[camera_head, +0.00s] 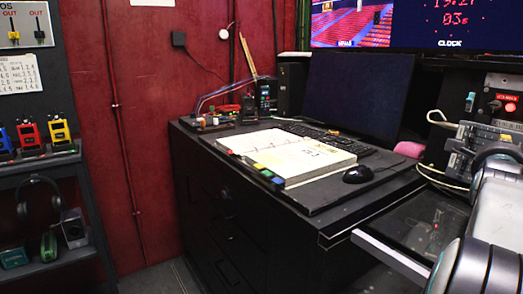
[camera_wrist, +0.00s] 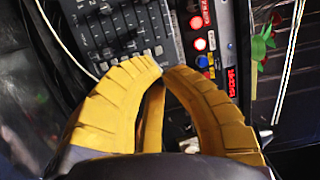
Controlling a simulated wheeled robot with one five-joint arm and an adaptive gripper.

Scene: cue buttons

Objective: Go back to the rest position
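In the head view my arm runs along the right edge and my gripper is out of sight.
In the head view, a black desk (camera_head: 265,225) carries an open binder (camera_head: 300,158), a mouse (camera_head: 358,175) and a monitor (camera_head: 355,90). A shelf (camera_head: 40,178) stands at left. Cables (camera_head: 440,180) hang near my arm.

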